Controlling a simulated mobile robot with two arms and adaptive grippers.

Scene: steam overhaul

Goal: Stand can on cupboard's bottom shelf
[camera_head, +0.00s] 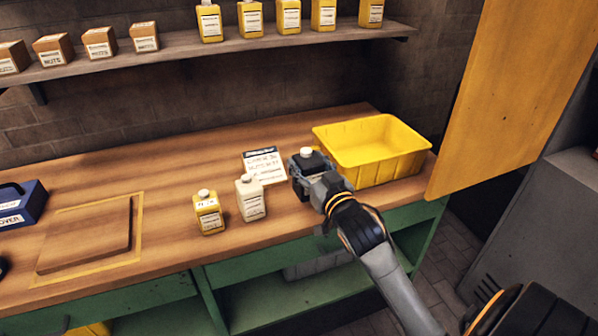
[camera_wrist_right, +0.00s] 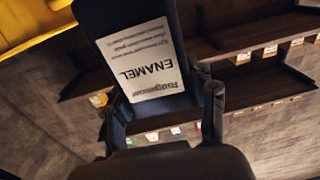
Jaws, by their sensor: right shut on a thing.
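A dark can with a white cap (camera_head: 306,153) stands upright at the right part of the wooden bench, just left of the yellow tub. My right gripper (camera_head: 312,180) is shut around its body. Whether its base touches the bench is hard to tell. In the right wrist view the can (camera_wrist_right: 143,62) sits between the two fingers (camera_wrist_right: 165,108), its white label reading ENAMEL upside down. A grey cabinet (camera_head: 527,225) stands at the right, perhaps the cupboard; its inside is not visible. My left gripper is not in view.
A cream can (camera_head: 250,199) and a yellow can (camera_head: 208,213) stand left of the held can. A yellow tub (camera_head: 372,178) lies right of it, a paper note (camera_head: 264,166) behind. A large yellow panel (camera_head: 520,85) hangs at the right. The green bench has an open lower shelf (camera_head: 285,300).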

